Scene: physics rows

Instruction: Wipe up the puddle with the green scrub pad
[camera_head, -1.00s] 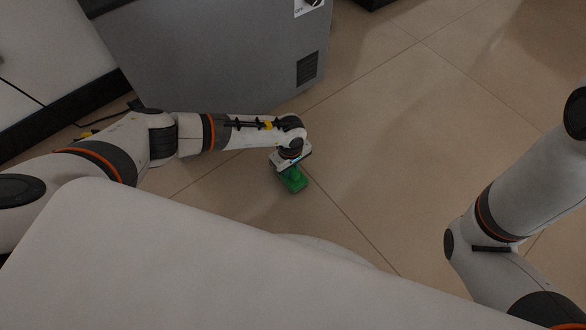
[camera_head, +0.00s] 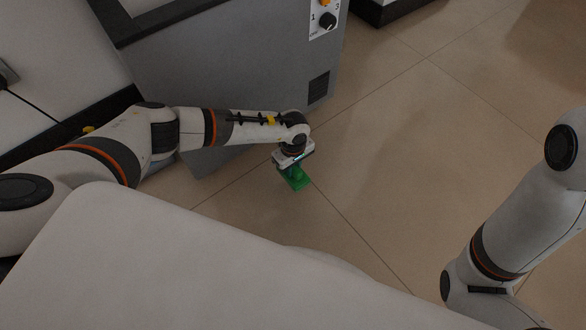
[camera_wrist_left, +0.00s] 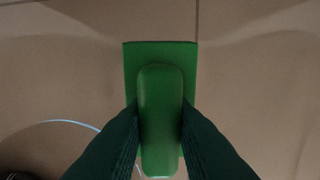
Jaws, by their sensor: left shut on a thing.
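The green scrub pad (camera_head: 297,184) has a flat rectangular base and a raised rounded grip. My left gripper (camera_head: 292,169) points down and is shut on that grip. In the left wrist view, the fingers (camera_wrist_left: 160,112) press on both sides of the grip, and the pad's flat base (camera_wrist_left: 188,62) faces the floor. I cannot tell whether the pad touches the floor. No clear puddle shows in either view. A thin pale arc (camera_wrist_left: 75,122) lies on the floor left of the pad; I cannot tell what it is. My right gripper is out of view.
A grey cabinet (camera_head: 240,70) with a vent and a knob panel (camera_head: 325,22) stands just beyond my left arm. A dark-based object (camera_head: 390,10) is at the top edge. The tiled floor (camera_head: 420,150) to the right of the pad is clear.

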